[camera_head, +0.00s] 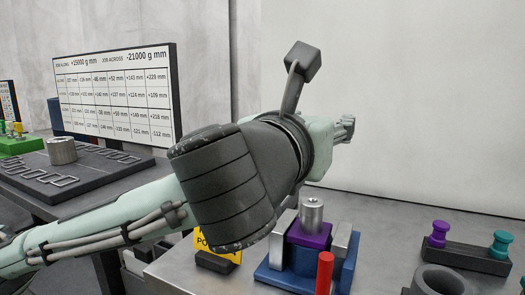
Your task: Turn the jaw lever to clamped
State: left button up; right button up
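The clamp is a blue fixture (275,279) at the bottom centre, with silver jaws (340,245) on either side of a purple block (309,235). A metal cylinder (312,215) stands upright on the block. A red lever (325,272) stands nearly upright at the fixture's front; its lower end is cut off by the picture edge. My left arm crosses the view from the left, above and in front of the fixture's left side. My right gripper is not in view.
A yellow sign (228,249) stands left of the fixture, partly covered by my arm. A grey hollow cylinder (440,281) and a dark rack (465,257) with purple and teal knobbed pieces stand right. A number board (117,95) and a dark tray (80,185) are left.

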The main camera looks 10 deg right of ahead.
aim_at(325, 287)
jog(key=k+j, duration=1.65)
